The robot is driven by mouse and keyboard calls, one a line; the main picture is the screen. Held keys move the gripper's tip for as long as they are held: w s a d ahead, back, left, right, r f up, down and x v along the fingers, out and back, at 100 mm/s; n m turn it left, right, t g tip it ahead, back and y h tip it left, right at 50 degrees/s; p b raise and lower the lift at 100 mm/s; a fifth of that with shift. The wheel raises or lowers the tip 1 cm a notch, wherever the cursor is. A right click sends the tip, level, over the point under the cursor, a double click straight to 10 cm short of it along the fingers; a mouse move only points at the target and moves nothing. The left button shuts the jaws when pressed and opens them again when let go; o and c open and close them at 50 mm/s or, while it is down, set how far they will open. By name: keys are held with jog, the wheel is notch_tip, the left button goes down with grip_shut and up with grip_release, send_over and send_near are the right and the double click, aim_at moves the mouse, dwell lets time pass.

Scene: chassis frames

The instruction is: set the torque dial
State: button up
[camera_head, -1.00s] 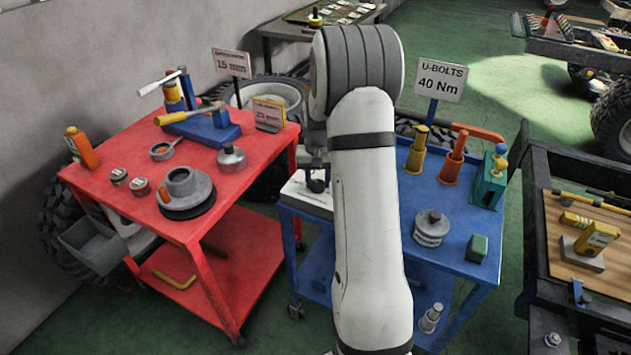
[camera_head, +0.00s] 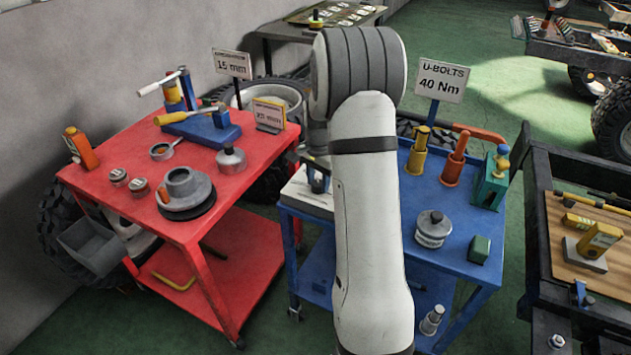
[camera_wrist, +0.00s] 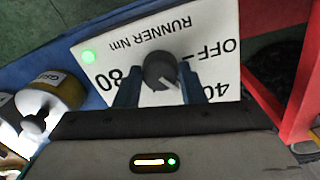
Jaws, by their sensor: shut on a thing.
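The torque dial (camera_wrist: 160,70) is a dark round knob on a white panel (camera_wrist: 140,42) marked RUNNER Nm, OFF, 40 and 80. A pale mark on the knob points to the lower right in the wrist view, toward the 40 side; its exact setting is hard to tell. A green light (camera_wrist: 88,56) glows on the panel. My gripper (camera_wrist: 158,88) has one blue finger on each side of the knob and is shut on it. In the head view the panel (camera_head: 300,197) lies at the blue cart's left end, partly behind my arm.
A sign (camera_head: 442,80) above the blue cart (camera_head: 390,262) reads U-BOLTS 40 Nm. A red cart (camera_head: 245,185) stands close on the left.

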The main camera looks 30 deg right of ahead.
aim_at(319, 183)
dwell(0.3)
jog(key=o, duration=1)
jog(key=shift+r, duration=0.3)
notch_tip(319, 183, up, 7)
jog(key=shift+d+f, duration=0.1)
jog(key=shift+r, duration=0.2)
